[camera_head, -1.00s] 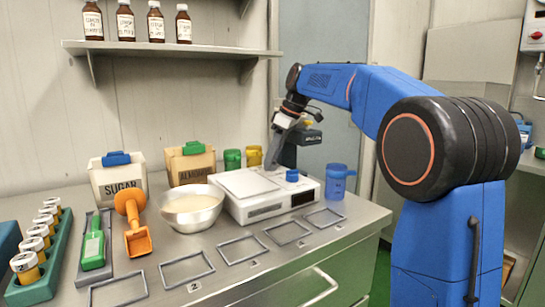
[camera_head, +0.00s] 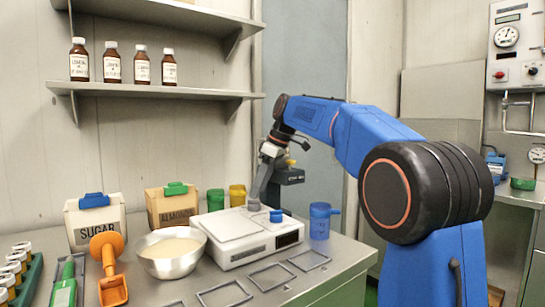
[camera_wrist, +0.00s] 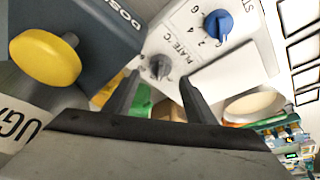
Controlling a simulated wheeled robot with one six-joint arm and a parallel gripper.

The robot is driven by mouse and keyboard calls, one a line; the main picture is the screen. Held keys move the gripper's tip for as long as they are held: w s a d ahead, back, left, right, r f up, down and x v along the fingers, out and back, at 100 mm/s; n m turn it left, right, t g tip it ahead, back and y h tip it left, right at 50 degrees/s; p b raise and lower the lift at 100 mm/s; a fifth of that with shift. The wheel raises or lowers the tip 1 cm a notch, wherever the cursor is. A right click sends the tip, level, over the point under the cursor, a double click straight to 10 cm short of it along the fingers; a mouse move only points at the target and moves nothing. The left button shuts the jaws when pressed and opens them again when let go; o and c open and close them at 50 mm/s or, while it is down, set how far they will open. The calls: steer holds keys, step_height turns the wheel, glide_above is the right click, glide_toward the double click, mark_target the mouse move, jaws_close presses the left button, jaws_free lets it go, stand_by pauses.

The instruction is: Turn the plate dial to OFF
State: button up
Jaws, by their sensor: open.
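The plate dial (camera_wrist: 158,66) is a small grey knob beside the "PLATE °C" lettering in the wrist view. Its pointer setting is too small to read. It sits on the white hotplate unit (camera_head: 240,228), which also carries a larger blue knob (camera_wrist: 218,24). The blue knob also shows in the head view (camera_head: 276,216). My gripper (camera_wrist: 160,80) is open, with its two dark fingers on either side of the dial's line of sight. I cannot tell whether they touch it. In the head view my gripper (camera_head: 255,198) points down over the unit, and the plate dial cannot be made out.
A dark dosing unit (camera_head: 285,176) with a yellow knob (camera_wrist: 45,59) stands close beside my gripper. A blue jug (camera_head: 320,220) is right of the hotplate unit, and a steel bowl (camera_head: 170,265) is left. Green (camera_head: 215,199) and yellow (camera_head: 237,196) jars stand behind.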

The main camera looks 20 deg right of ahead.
steer(key=v, duration=1.3)
steer(key=shift+r, duration=0.35)
steer(key=shift+o, duration=0.3)
steer(key=shift+d, duration=0.1)
